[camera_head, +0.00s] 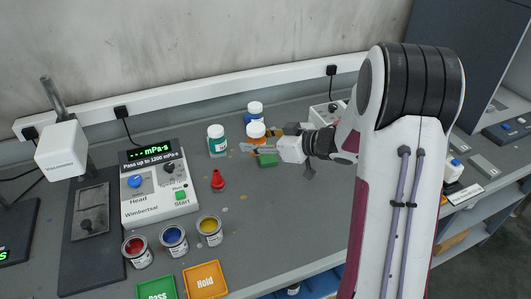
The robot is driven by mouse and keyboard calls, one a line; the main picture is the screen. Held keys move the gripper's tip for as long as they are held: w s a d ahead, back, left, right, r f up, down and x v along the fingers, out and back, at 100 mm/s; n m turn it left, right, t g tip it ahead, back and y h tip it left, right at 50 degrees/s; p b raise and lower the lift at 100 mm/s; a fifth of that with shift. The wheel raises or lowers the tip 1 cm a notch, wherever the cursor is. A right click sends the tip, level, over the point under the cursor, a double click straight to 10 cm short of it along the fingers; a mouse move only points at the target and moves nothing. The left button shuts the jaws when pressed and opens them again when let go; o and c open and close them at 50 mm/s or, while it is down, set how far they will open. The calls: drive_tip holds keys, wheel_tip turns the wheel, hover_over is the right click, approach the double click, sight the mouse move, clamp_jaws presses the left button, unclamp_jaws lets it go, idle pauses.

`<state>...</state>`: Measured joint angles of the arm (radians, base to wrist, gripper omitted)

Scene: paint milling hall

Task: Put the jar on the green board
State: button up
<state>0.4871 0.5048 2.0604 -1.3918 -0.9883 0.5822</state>
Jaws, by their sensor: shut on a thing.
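The jar (257,142) is orange with a white lid and stands upright at the back middle of the bench. My gripper (261,149) reaches in from the right and is shut on this orange jar, low on its body. Whether the jar touches the bench cannot be told. The green board (157,288), marked "Pass", lies at the front left and is cut by the lower picture edge. An orange board (205,281), marked "Hold", lies just right of it.
A teal jar (217,144) and a blue jar (254,114) stand close to the orange one. Open paint cans (174,240) stand behind the boards. A red item (218,181) and a viscosity meter (158,190) lie left. The bench right of the cans is clear.

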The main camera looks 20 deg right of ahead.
drive_tip(key=w+d+r+m+t+h, duration=0.1)
drive_tip(key=w+d+r+m+h, duration=0.1)
drive_tip(key=w+d, duration=0.3)
drive_tip(key=shift+w+d+m+h, duration=0.25)
drive_tip(key=shift+w+m+h, duration=0.2)
drive_tip(key=shift+w, duration=0.55)
drive_tip(key=shift+f, duration=0.1)
hover_over(266, 154)
drive_tip(key=shift+w+d+f, duration=0.1)
drive_tip(key=shift+w+f, duration=0.1)
drive_tip(key=shift+f, duration=1.35)
drive_tip(key=shift+w+f, duration=0.2)
drive_tip(key=shift+f, duration=1.3)
drive_tip(key=shift+f, duration=1.85)
drive_tip(key=shift+f, duration=0.15)
